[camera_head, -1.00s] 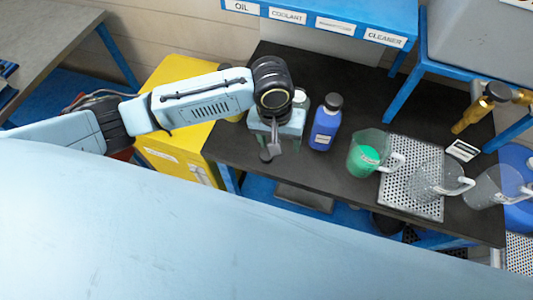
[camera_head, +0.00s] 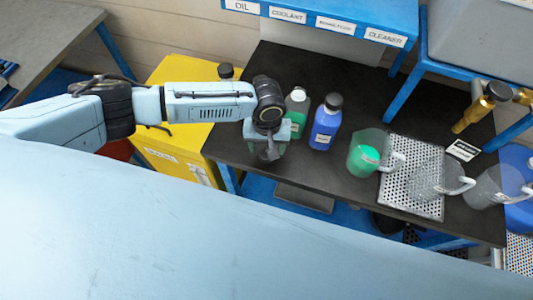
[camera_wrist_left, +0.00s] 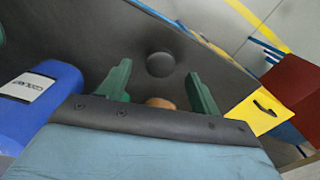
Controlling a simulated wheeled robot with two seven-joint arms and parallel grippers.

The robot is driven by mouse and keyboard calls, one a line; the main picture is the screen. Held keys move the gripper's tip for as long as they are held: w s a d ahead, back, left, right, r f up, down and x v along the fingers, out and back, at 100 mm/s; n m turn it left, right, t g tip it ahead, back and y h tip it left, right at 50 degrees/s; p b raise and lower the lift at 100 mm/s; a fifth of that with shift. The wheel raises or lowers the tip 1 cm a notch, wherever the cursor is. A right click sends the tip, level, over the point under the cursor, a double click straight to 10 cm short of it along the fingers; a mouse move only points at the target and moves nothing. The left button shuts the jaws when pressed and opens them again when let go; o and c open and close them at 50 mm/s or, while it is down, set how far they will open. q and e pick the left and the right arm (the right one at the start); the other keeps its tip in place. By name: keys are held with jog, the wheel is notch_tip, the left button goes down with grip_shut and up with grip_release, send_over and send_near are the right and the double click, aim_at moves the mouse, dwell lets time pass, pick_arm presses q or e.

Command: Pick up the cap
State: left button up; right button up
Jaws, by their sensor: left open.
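A dark round cap (camera_wrist_left: 160,64) lies on the black bench top, seen in the left wrist view between and a little beyond my left fingertips. My left gripper (camera_wrist_left: 159,74) has its two green fingers spread apart, with the cap not gripped. In the head view my left gripper (camera_head: 268,148) points down over the bench's left part, mostly hidden under the wrist. A small tan round shape (camera_wrist_left: 160,103) shows near the finger bases; I cannot tell what it is. My right gripper is in neither view.
A blue bottle (camera_head: 325,122) and a green bottle with a white cap (camera_head: 297,105) stand close to the gripper. Clear jugs, one holding green liquid (camera_head: 363,158), and a perforated tray (camera_head: 405,190) are to the right. A yellow cabinet (camera_head: 180,145) borders the left.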

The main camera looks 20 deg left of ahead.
aim_at(266, 155)
pick_arm(q)
notch_tip(266, 155, down, 4)
jog(key=shift+a+r, duration=0.1)
jog(key=shift+r, duration=0.1)
jog(key=c, duration=1)
